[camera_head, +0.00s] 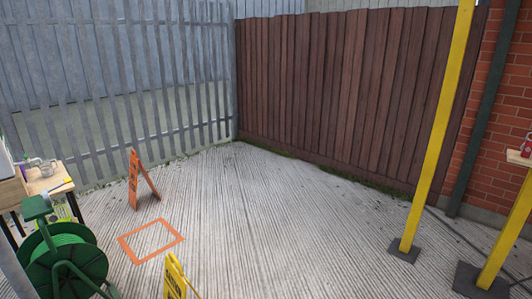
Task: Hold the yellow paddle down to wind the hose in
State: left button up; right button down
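A green hose reel (66,262) with a drum and a tubular frame stands at the lower left, partly cut off by the picture's edge. I cannot make out a yellow paddle on it. Green hose appears to be wound on the drum, though its loose end cannot be traced. Neither of my grippers is in view.
A small wooden table (46,181) with items stands behind the reel. An orange A-frame sign (143,181), an orange floor square (151,241) and a yellow floor sign (176,280) are nearby. Yellow posts (436,130) stand at right. The middle concrete is clear.

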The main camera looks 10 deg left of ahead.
aim_at(68, 181)
jog(key=i+l+z, duration=0.45)
jog(key=i+z, duration=0.2)
jog(key=i, duration=0.25)
jog(key=i+u, duration=0.4)
jog(key=i, duration=0.35)
jog(key=i+l+u, duration=0.15)
jog(key=i+u, duration=0.25)
jog(key=i, duration=0.4)
jog(key=i+u, duration=0.4)
jog(key=i+l+u, duration=0.1)
jog(key=i+u, duration=0.35)
jog(key=i+l+u, duration=0.25)
jog(key=i+u, duration=0.4)
jog(key=u, duration=0.25)
jog(key=i+l+u, duration=0.15)
jog(key=u, duration=0.35)
jog(key=i+l+u, duration=0.25)
jog(key=u, duration=0.25)
jog(key=i+l+u, duration=0.25)
jog(key=u, duration=0.25)
jog(key=i+l+u, duration=0.15)
jog(key=l+u, duration=0.35)
jog(key=i+l+u, duration=0.2)
jog(key=l+u, duration=0.25)
jog(key=i+l+u, duration=0.1)
jog(key=l+u, duration=0.75)
jog(key=l, duration=0.2)
jog(key=i, duration=0.05)
